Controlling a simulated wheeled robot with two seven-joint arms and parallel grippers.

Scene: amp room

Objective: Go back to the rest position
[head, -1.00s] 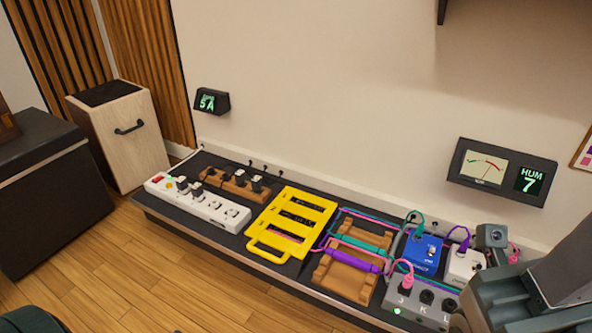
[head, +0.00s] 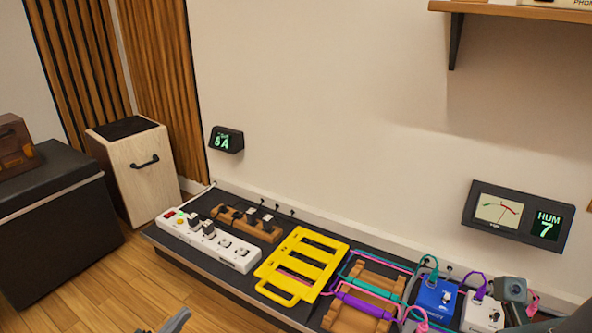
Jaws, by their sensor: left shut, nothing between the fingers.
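My left gripper (head: 172,321) just enters at the bottom edge, low and left of the middle, over the wooden floor. It is shut and empty, with only its tip part in view. At the lower right corner a grey part of my right arm (head: 512,291) shows in front of the pedal board. The fingers of my right gripper are outside the picture.
A low black board (head: 200,258) along the wall carries a white power strip (head: 232,252), a yellow rack (head: 302,262), a wooden cable frame (head: 350,318) and pedals. A dark cabinet (head: 60,240) and wooden box (head: 135,185) stand left. A shelf (head: 520,12) hangs top right.

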